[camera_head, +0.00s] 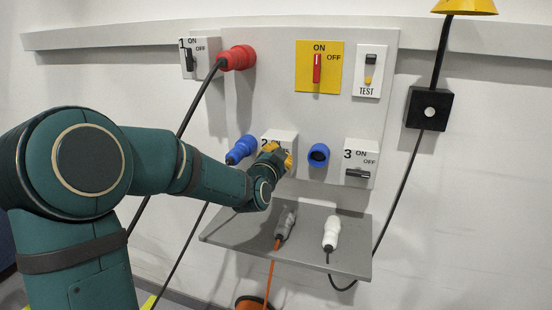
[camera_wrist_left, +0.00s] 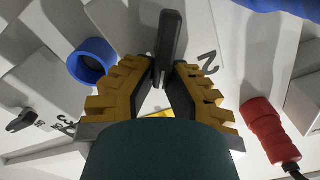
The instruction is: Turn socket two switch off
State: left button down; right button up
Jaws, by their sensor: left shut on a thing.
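The socket two switch box (camera_head: 284,136) is on the wall panel in the head view, with its "2" showing and its other lettering largely hidden by my gripper. My left gripper (camera_head: 280,160) is at the front of this box. In the left wrist view the yellow-and-black fingers (camera_wrist_left: 166,75) are shut on the black switch handle (camera_wrist_left: 170,38), which stands between the fingertips. A "2" (camera_wrist_left: 208,63) shows beside it. In the head view the handle is hidden, and I cannot tell whether it points to ON or OFF. My right gripper is not in view.
A blue plug (camera_head: 241,149) is left of the switch, and an empty blue socket (camera_head: 318,154) is right of it. Switch three (camera_head: 360,163) is further right. A grey shelf (camera_head: 240,229) below holds two connectors. A red plug (camera_head: 238,58) is above.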

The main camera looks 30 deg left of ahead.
pick_arm(q)
jog(key=shift+w+d+f+m, duration=0.1)
jog(key=shift+d+f+m, duration=0.2)
jog(key=shift+m, duration=1.5)
jog(key=shift+d+f+m, duration=0.1)
jog(key=shift+f+m, duration=0.3)
jog(key=shift+m, duration=1.4)
jog(key=shift+w+d+f+m, duration=0.15)
jog(key=shift+f+m, duration=0.2)
jog(key=shift+m, duration=1.45)
jog(key=shift+s, duration=0.1)
jog(key=c, duration=1)
grip_release()
jog(key=shift+f, duration=0.1)
jog(key=v, duration=1.2)
